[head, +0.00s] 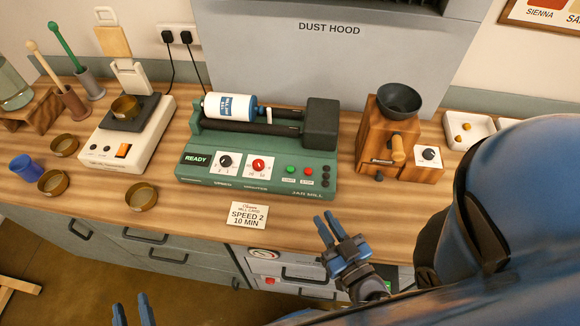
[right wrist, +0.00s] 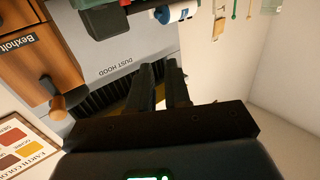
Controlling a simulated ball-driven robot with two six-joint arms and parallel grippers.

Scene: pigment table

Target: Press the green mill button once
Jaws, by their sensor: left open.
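The green jar mill (head: 250,194) stands on the wooden bench with a white and blue jar (head: 230,106) lying on its rollers. Its panel has a small green button (head: 291,170), a red button (head: 308,171) beside it, two dials and a READY display (head: 197,159). My right gripper (head: 325,217) is in front of the bench edge, below and right of the green button and apart from it. Its fingers have a narrow empty gap, also seen in the right wrist view (right wrist: 160,72). My left gripper (head: 132,303) is open and empty at the bottom left, partly cut off.
A card (head: 247,215) reading SPEED 2, 10 MIN lies before the mill. A wooden grinder (head: 372,135) stands right of it, a white scale (head: 140,148) left. Brass bowls (head: 142,196) and a blue cup (head: 26,167) are at the left.

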